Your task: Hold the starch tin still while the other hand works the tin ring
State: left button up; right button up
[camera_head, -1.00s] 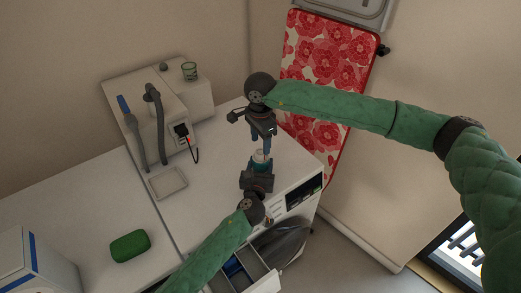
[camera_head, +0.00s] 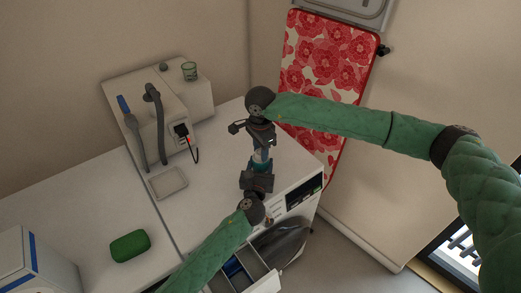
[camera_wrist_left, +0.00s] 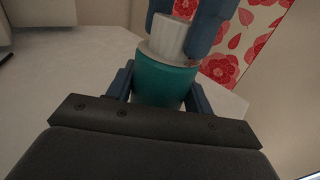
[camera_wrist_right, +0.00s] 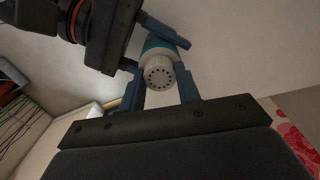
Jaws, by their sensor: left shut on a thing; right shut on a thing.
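The starch tin (camera_head: 260,160) is a small teal cylinder, held above the white counter. In the left wrist view the teal body (camera_wrist_left: 165,84) sits between the blue fingers of my left gripper (camera_wrist_left: 162,90), which is shut on it. The tin ring (camera_wrist_left: 170,38) is a white ribbed piece at the end of the tin. My right gripper (camera_wrist_right: 160,86) is shut around the ring, with a finger on each side. In the right wrist view the ring (camera_wrist_right: 158,77) shows a face with small dark holes. In the head view the grippers hide most of the tin.
A white machine with hoses (camera_head: 150,120) stands at the back left, with a shallow tray (camera_head: 168,183) before it. A green block (camera_head: 130,246) lies on the left counter. A red floral board (camera_head: 325,60) leans behind.

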jog(key=shift+m, duration=0.7)
jog(key=o, duration=1)
jog(key=shift+r, duration=0.15)
notch_tip(320, 180, up, 12)
jog(key=shift+f, duration=0.1)
pick_arm(q)
jog(key=o, duration=1.1)
